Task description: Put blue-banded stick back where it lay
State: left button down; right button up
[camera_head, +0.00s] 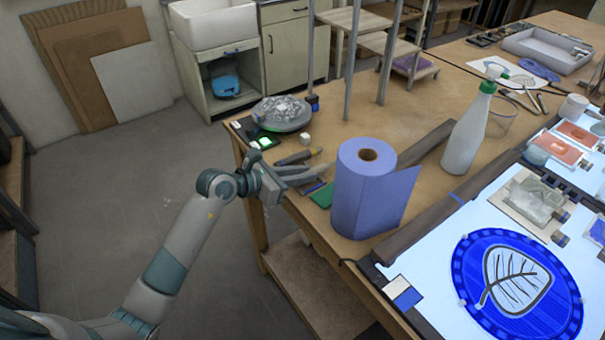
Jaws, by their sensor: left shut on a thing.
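My left gripper (282,178) is at the left edge of the wooden table, left of the blue paper roll. It is shut on a thin thing, most likely the blue-banded stick, whose shape is mostly hidden by the fingers. A small dark-blue piece (314,187) shows by the fingertips, too small to tell whether it is the stick's band. Several slim tools (297,157) lie on the table just behind the gripper. A green pad (322,196) lies just right of it. My right gripper is not in view.
The blue paper roll (366,190) stands upright close to the gripper's right. A white bottle with a green cap (467,135) stands farther right. A lit panel bears a blue round glass piece (480,290). A domed, glittering item (282,113) sits at the far left corner.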

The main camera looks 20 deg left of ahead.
pick_arm(q)
jog(key=shift+f, duration=0.1)
jog(key=c, duration=1.6)
grip_release()
jog(key=shift+o, duration=0.2)
jog(key=shift+s, duration=0.1)
jog(key=shift+s+a+r+b, duration=0.2)
jog(key=shift+s+a+b, duration=0.1)
jog(key=shift+s+a, duration=0.15)
jog(key=b+v, duration=0.4)
jog(key=v, duration=1.2)
jog(key=shift+r+b, duration=0.15)
jog(key=shift+b, duration=0.25)
jog(key=shift+w+d, duration=0.1)
